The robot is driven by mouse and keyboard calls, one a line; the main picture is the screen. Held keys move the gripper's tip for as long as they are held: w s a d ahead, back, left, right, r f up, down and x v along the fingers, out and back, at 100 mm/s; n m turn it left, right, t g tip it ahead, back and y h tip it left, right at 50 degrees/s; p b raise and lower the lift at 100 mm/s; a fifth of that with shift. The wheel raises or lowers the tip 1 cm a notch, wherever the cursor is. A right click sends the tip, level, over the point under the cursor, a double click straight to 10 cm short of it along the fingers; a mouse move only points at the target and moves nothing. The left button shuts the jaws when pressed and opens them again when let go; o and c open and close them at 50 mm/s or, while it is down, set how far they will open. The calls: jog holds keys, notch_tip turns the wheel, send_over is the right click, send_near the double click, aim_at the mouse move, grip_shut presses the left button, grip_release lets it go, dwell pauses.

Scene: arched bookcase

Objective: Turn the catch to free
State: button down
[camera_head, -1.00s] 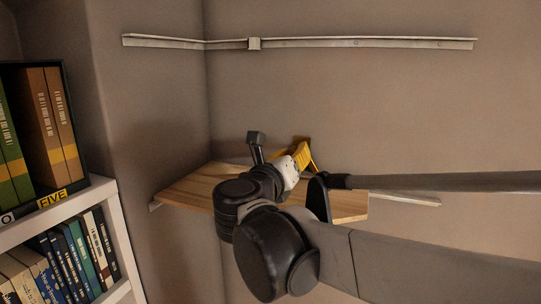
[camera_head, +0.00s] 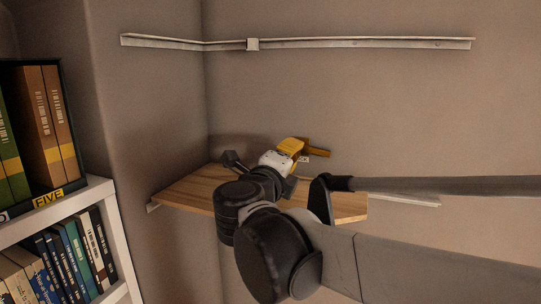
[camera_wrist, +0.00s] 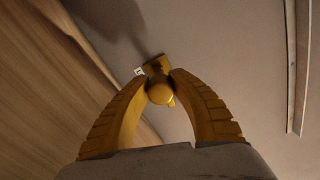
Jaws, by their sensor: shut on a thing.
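The catch is a small brass-coloured piece on the wall just above the wooden shelf, with its bar (camera_head: 318,152) showing beyond my gripper in the head view. In the wrist view its round knob (camera_wrist: 160,89) sits between my fingertips, with a short bar behind it. My gripper (camera_head: 294,147) has yellow fingers and is shut on the knob; the fingers also show in the wrist view (camera_wrist: 160,92). A small white tag with a dark mark (camera_wrist: 139,71) lies beside the catch. The gripper hides part of the catch in the head view.
The wooden shelf (camera_head: 190,191) lies below my gripper, in the corner. A pale rail (camera_head: 370,43) runs along the wall above. A white bookcase (camera_head: 100,192) with books and a "FIVE" label stands at left.

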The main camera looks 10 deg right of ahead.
jog(key=shift+r+n, duration=0.1)
jog(key=shift+n, duration=0.5)
jog(key=c, duration=1.1)
grip_release()
jog(key=v, duration=1.2)
